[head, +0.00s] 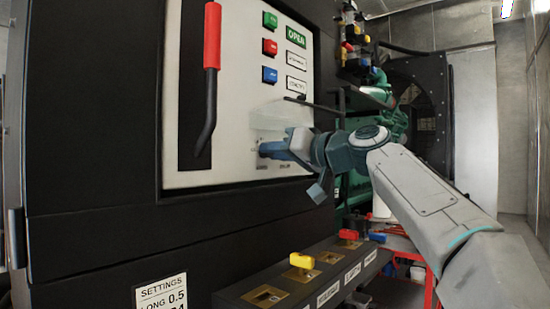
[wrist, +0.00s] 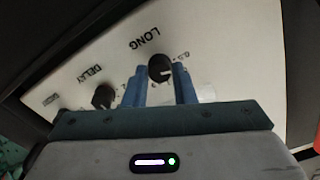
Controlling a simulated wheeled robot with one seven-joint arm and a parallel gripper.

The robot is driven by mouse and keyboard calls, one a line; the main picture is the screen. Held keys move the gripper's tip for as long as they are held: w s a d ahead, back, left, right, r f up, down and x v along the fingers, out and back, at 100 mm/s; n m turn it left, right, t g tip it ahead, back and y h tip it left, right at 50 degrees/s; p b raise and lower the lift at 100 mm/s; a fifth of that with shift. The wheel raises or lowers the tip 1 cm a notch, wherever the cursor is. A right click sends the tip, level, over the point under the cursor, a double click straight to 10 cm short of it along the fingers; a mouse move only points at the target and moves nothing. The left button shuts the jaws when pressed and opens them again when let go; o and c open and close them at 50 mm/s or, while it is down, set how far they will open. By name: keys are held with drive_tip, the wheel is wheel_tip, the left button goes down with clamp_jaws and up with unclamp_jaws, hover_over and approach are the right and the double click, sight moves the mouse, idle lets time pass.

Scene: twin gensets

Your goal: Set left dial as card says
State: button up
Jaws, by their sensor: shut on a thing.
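The pale panel (head: 235,120) carries two black dials low down, hidden by my gripper in the head view. In the wrist view, where lettering is upside down, the LONG dial (wrist: 160,66) sits between my blue fingertips and the DELAY dial (wrist: 103,96) is left of it. My gripper (head: 264,150) is shut on the LONG dial, fingers on either side (wrist: 161,80). A white pointer mark shows on the dial near small scale numbers; the exact reading is unclear. The settings card (head: 162,294) reads LONG 0.5; its lower line is cut off.
A red-handled lever (head: 212,40) stands left of my gripper. Green, red and blue buttons (head: 270,46) are above. A dark ledge (head: 300,285) below bears a yellow switch (head: 302,260) and others. Green machinery (head: 365,130) is behind my arm at right.

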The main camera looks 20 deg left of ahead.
drive_tip(key=shift+n, duration=0.6)
drive_tip(key=o, duration=1)
drive_tip(key=b+v, duration=0.3)
drive_tip(key=v, duration=1)
drive_tip(key=shift+d+b, duration=0.4)
